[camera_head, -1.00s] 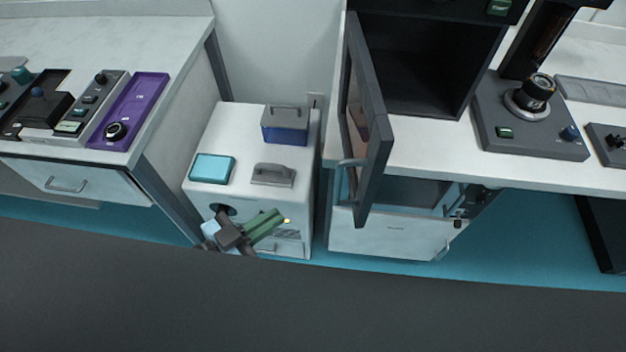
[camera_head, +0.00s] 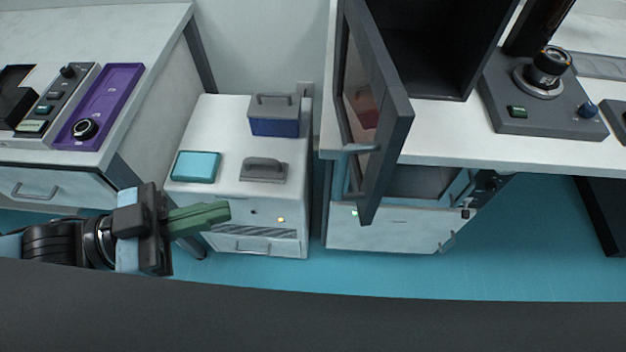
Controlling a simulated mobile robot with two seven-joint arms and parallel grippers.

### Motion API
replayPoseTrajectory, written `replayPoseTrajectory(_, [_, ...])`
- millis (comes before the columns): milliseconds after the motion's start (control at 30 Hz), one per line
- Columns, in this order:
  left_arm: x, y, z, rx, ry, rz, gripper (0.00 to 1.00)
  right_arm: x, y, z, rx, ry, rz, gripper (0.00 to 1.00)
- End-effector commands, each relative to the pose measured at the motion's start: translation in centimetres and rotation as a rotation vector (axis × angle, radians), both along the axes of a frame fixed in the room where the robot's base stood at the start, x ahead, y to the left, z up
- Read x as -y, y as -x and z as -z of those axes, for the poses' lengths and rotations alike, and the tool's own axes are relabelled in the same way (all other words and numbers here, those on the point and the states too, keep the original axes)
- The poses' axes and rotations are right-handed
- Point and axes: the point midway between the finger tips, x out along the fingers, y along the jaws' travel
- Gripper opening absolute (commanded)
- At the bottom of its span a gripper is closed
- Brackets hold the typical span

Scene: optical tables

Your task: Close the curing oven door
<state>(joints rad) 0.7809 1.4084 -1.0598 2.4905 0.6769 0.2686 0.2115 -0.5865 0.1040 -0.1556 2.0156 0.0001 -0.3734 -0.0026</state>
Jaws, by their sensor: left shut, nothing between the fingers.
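The curing oven (camera_head: 425,45) is a dark box on the right-hand bench, with its front opening showing a black interior. Its door (camera_head: 396,128) stands open, swung out toward me at the oven's left side, with a window and a light handle (camera_head: 361,148). My left gripper (camera_head: 228,211) is at the lower left, its green fingers shut and empty, pointing right. It is well left of the door and apart from it, in front of the white cabinet. My right gripper is not in view.
The low white cabinet (camera_head: 221,138) carries a cyan box (camera_head: 196,167), a grey handled block (camera_head: 264,171) and a blue box (camera_head: 274,118). The left bench holds a purple tray (camera_head: 112,95). A grey instrument (camera_head: 545,112) stands right of the oven. Teal floor is clear before the oven bench.

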Motion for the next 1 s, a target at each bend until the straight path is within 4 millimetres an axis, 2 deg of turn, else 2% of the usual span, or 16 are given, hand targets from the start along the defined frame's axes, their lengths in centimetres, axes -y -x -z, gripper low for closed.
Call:
replayPoseTrajectory(267, [1.4, -0.6, -0.1, 0.003, 0.003, 0.0, 0.0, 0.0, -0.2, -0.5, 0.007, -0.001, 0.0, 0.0])
replayPoseTrajectory(1000, [9.5, -3.8, -0.2, 0.005, 0.004, 0.001, 0.0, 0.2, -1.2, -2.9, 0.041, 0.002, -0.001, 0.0])
